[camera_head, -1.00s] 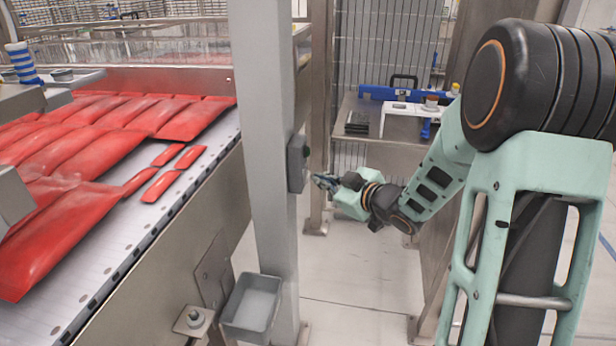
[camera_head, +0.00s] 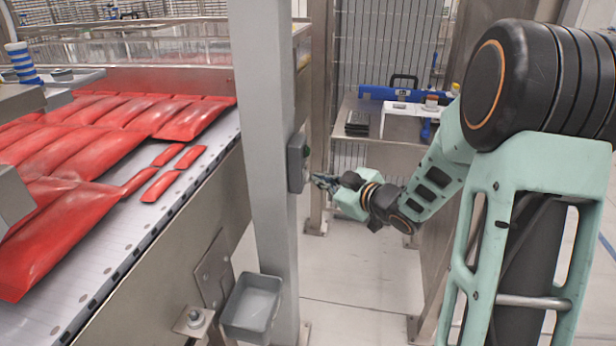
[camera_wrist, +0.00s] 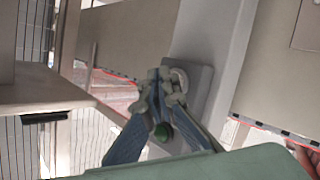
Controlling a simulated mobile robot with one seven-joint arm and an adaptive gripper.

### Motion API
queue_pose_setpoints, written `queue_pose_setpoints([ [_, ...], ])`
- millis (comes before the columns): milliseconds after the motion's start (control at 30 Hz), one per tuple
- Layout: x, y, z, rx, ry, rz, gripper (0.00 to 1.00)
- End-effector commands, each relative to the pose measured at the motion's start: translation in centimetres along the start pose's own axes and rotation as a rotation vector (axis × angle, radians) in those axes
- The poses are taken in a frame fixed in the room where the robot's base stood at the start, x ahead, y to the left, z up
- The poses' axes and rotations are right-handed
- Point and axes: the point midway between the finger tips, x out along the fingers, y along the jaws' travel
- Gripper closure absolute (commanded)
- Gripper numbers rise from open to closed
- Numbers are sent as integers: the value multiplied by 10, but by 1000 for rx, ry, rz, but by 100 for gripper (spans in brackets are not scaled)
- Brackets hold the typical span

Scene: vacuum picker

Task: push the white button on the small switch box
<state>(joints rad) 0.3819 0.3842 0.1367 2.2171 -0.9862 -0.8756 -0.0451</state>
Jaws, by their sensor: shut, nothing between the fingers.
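The small grey switch box (camera_head: 296,163) is fixed to the side of the grey upright post. In the wrist view the box (camera_wrist: 203,82) lies behind my fingers, tilted in the picture.
The grey post (camera_head: 265,120) stands beside a conveyor (camera_head: 190,170) carrying red packs. A grey bin (camera_head: 252,303) hangs low on the post. A metal side table (camera_head: 375,112) with several items stands behind my arm. The floor (camera_head: 350,275) below my gripper is clear.

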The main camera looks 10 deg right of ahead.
Motion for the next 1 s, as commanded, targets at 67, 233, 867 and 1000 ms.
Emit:
queue_pose_setpoints([
  [67,2,-2,-2,-1,1,-1,100],
  [233,6,-4,-5,-1,2,-2,100],
  [867,0,0,-2,-1,4,-1,100],
  [1000,0,0,-2,-1,2,-1,100],
])
